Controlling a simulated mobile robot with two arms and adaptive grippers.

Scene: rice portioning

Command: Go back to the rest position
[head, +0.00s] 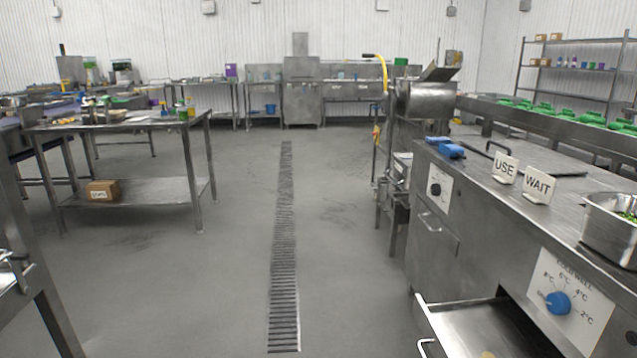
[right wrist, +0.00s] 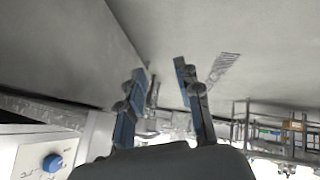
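My right gripper (right wrist: 160,72) shows in the right wrist view, with its two blue-padded fingers apart and nothing between them. It is open. Neither gripper shows in the head view, and my left gripper is in no view. In the head view the steel counter (head: 478,190) stands at the right, with a blue dial (head: 557,303) on its front. A blue dial (right wrist: 52,162) also shows at the lower left of the right wrist view.
A drawer (head: 485,330) stands open at the lower right. USE (head: 505,167) and WAIT (head: 540,185) signs, a blue object (head: 450,151) and a steel pan (head: 608,232) are on the counter. A table (head: 130,124) stands at left. The floor around the drain (head: 284,250) is clear.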

